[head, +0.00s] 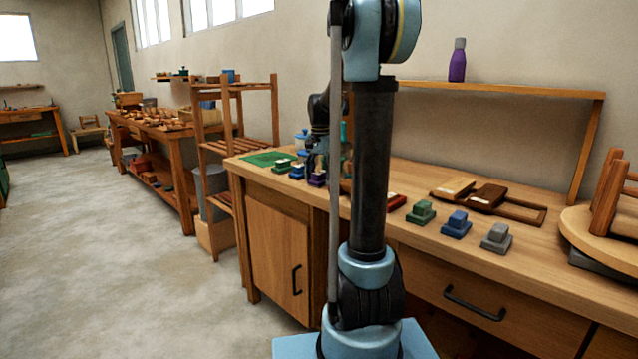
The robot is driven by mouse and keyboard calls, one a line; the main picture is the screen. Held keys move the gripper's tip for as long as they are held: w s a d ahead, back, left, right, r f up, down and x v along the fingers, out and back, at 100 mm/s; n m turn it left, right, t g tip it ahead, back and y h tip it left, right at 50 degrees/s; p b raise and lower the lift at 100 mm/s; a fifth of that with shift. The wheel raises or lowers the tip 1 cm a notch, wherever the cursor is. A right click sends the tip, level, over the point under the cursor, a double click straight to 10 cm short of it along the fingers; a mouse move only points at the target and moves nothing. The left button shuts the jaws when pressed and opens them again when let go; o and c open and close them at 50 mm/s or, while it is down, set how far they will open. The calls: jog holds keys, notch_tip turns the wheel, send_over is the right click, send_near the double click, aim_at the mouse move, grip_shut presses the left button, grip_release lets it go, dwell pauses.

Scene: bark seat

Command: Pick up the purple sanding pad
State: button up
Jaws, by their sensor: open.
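The purple sanding pad (316,181) sits on the wooden workbench (390,168), left of my arm in the head view. It is small, and its upper part is partly hidden by my gripper. My gripper (316,163) hangs just above the pad, pointing down, with its jaws open. The fingers are small and dark here, so I cannot tell whether they touch the pad. A blue pad (297,171) and a green pad (282,165) stand to its left.
A green mat (262,158) lies at the bench's left end. Right of my arm stand a red block (396,202), green (421,212), blue (456,224) and grey (496,238) pads. A purple bottle (457,61) stands on the shelf above.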

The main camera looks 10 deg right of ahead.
aim_at(320, 172)
jog(key=c, duration=1.2)
notch_tip(320, 172, up, 10)
jog(key=shift+r, duration=0.1)
